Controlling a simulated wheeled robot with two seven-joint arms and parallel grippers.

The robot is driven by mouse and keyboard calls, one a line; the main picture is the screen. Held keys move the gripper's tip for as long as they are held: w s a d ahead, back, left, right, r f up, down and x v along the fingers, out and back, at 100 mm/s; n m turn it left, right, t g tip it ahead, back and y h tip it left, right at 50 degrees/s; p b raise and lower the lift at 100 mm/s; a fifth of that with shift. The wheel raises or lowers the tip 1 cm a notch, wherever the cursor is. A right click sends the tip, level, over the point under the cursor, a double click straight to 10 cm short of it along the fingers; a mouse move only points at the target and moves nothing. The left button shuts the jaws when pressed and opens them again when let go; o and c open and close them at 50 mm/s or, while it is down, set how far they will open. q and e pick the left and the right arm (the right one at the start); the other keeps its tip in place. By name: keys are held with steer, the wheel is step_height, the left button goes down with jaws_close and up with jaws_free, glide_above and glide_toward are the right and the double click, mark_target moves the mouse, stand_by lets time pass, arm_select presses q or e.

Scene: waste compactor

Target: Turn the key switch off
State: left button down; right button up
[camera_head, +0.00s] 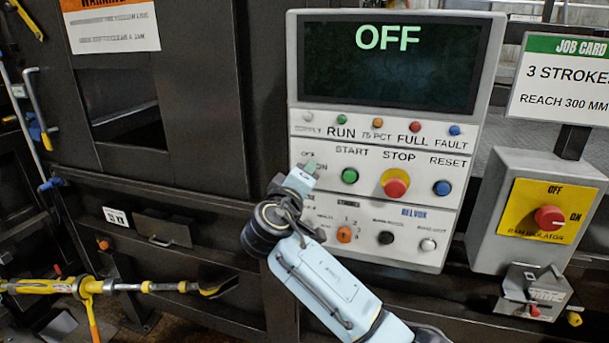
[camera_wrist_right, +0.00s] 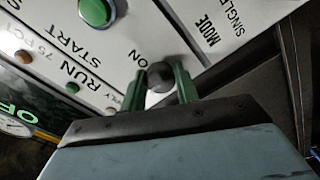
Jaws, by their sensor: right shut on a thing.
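The control panel (camera_head: 391,236) stands upright ahead of me, and its dark screen (camera_head: 389,67) reads OFF in green letters. My right gripper (camera_head: 308,168) is at the panel's left edge, on the row with START, STOP and RESET, and covers the key switch in the head view. In the right wrist view, my right gripper (camera_wrist_right: 168,86) has its green fingertips closed around the dark key switch (camera_wrist_right: 159,75) beside the ON label. The key's exact angle is hard to make out. My left gripper is in neither view.
A green START button (camera_head: 349,176), a red STOP button (camera_head: 395,187) and a blue RESET button (camera_head: 442,188) lie to the right. A grey box with a red isolator knob (camera_head: 548,218) is further right. A yellow-handled pole (camera_head: 118,286) is at lower left.

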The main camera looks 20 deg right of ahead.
stand_by(0.3)
steer(key=o, duration=1)
steer(key=shift+c, duration=0.2)
steer(key=shift+s+a, duration=0.15)
steer(key=b+v, duration=0.3)
steer(key=v, duration=1)
steer(key=shift+b, duration=0.3)
steer(key=shift+f, duration=0.1)
